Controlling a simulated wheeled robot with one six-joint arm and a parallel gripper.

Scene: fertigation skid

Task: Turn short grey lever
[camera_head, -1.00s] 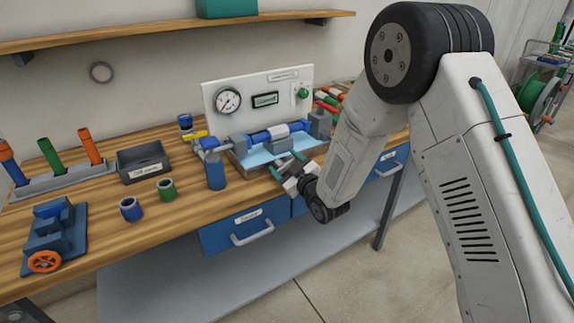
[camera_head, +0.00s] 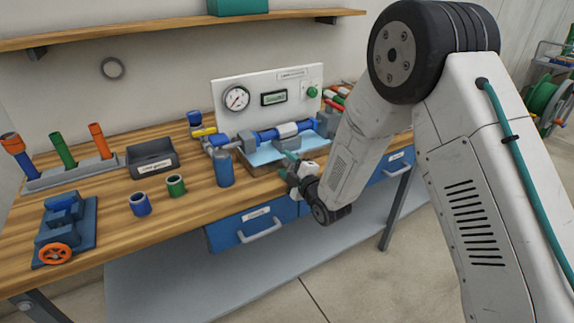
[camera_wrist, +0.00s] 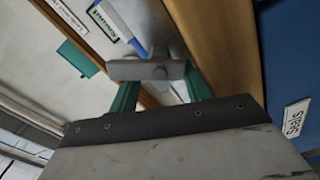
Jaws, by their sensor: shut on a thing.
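My gripper (camera_head: 292,163) is at the front of the skid on the bench, its teal fingers reaching toward the blue pipe (camera_head: 275,134). In the wrist view, my gripper (camera_wrist: 160,88) has its two teal fingers on either side of a short grey part with a round boss (camera_wrist: 150,70), which looks like the short grey lever. The fingers are shut on it. The part lies crosswise over the fingertips, in front of the blue pipe (camera_wrist: 132,45). In the head view the lever is mostly hidden by the gripper, and its turn angle cannot be told.
A white panel with a gauge (camera_head: 236,98) and a green knob (camera_head: 312,91) stands behind the pipe. A yellow handle (camera_head: 204,132) and a blue cylinder (camera_head: 223,168) are to the left. A grey bin (camera_head: 151,158) is farther left. Drawers (camera_head: 250,225) lie below the bench edge.

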